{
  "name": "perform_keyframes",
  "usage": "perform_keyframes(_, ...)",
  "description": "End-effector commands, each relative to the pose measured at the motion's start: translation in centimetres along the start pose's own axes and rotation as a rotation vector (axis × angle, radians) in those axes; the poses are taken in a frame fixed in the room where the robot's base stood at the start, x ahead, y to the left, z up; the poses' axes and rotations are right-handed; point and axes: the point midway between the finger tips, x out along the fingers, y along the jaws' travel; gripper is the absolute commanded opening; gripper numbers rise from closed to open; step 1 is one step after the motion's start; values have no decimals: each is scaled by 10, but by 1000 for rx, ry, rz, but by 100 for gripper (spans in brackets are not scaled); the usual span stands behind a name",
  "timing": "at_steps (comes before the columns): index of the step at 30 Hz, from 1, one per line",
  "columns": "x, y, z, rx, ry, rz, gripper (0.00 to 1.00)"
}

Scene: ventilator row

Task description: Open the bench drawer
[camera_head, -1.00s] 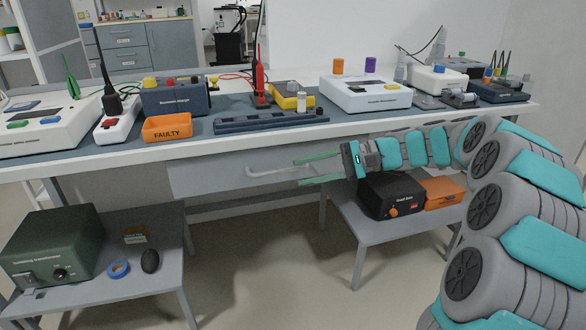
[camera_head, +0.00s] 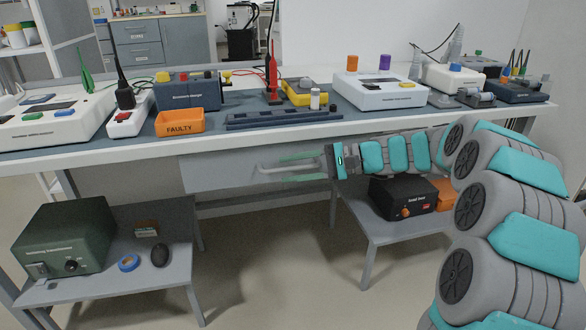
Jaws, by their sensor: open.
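The bench drawer (camera_head: 215,173) is a plain grey front under the bench top, and it looks shut. Its pale bar handle (camera_head: 262,168) stands out from the front and runs sideways. My gripper (camera_head: 284,168) reaches in from the right with its two teal fingers apart, one above the bar and one below it. The fingertips overlap the right part of the handle in the picture. I cannot tell whether they touch it. The right part of the drawer front is hidden behind my gripper and arm.
The bench top (camera_head: 75,159) above carries chargers, an orange FAULTY bin (camera_head: 180,122) and a white device (camera_head: 380,92). A low left shelf (camera_head: 180,280) holds a green transformer box (camera_head: 65,238). A right shelf holds a black box (camera_head: 403,196). Floor between is clear.

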Motion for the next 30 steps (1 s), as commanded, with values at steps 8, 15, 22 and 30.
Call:
perform_keyframes(8, 0, 0, 0, -1, 0, 0, 28)
perform_keyframes(15, 0, 0, 0, -1, 0, 0, 1)
perform_keyframes(22, 0, 0, 0, 0, 1, 0, 0)
perform_keyframes(30, 0, 0, 0, 0, 1, 0, 0)
